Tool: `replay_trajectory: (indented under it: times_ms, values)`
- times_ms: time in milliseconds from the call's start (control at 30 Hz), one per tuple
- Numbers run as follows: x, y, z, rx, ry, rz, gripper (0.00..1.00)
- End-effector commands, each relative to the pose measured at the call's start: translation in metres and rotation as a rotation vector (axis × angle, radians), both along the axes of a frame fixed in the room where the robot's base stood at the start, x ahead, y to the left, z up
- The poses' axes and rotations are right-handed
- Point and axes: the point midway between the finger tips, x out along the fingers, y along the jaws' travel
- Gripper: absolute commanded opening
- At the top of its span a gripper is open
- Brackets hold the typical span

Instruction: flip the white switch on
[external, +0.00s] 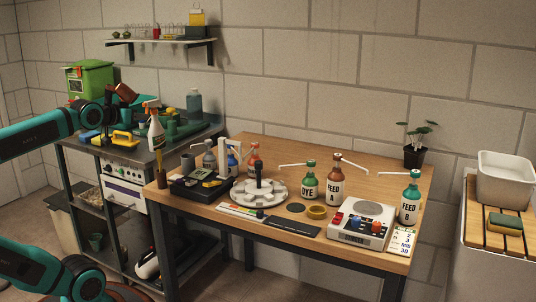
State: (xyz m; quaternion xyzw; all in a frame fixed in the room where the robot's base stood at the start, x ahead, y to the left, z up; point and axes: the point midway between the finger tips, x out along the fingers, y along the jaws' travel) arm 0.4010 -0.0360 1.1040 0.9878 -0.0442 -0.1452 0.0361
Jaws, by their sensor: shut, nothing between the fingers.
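I cannot make out a white switch for certain at this size. A white device (345,233) with a round plate on top stands at the front right of the wooden table. Its front panel carries a red control (355,221) and a blue control (377,226); any small white switch there is too small to tell. My gripper (126,93) is at the upper left, above the dark side bench and far left of the white device. It is shut and holds nothing. Its fingertips are small and hard to make out.
A spray bottle (156,130) stands near my gripper. A potted seedling (414,157) is at the back right.

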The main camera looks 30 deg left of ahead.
Motion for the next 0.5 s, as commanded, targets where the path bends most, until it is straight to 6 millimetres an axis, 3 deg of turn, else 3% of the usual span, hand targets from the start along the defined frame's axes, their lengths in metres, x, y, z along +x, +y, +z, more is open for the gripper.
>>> replay_trajectory:
  times_ms: [200,500]
  values:
    - [0.019,-0.041,-0.015,-0.037,0.244,-0.061,0.0]
    - [0.025,-0.094,-0.032,-0.035,0.573,-0.085,0.0]
